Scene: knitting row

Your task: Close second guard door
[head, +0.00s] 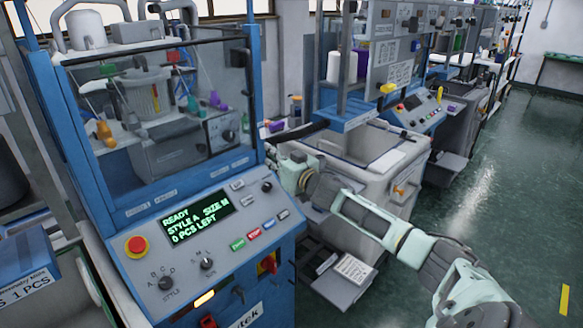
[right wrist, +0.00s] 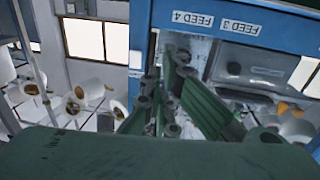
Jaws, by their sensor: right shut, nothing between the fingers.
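The near blue knitting machine has a clear guard panel (head: 206,82) in a blue frame above its control panel; in the head view the panel stands across the opening. The second machine behind it has a blue front frame (head: 345,119), with a dark bar (head: 303,131) at its left. I cannot tell how its guard door stands. My right gripper (head: 284,165) is beside the near machine's right edge, its fingertips partly hidden in the head view. In the right wrist view its fingers (right wrist: 172,60) are together and empty, near a blue beam labelled FEED 3 and FEED 4. My left gripper is not in view.
The near machine's display (head: 198,216) reads READY. A pale bin (head: 375,160) stands behind my right arm. A low grey step (head: 340,278) lies near the floor below my arm.

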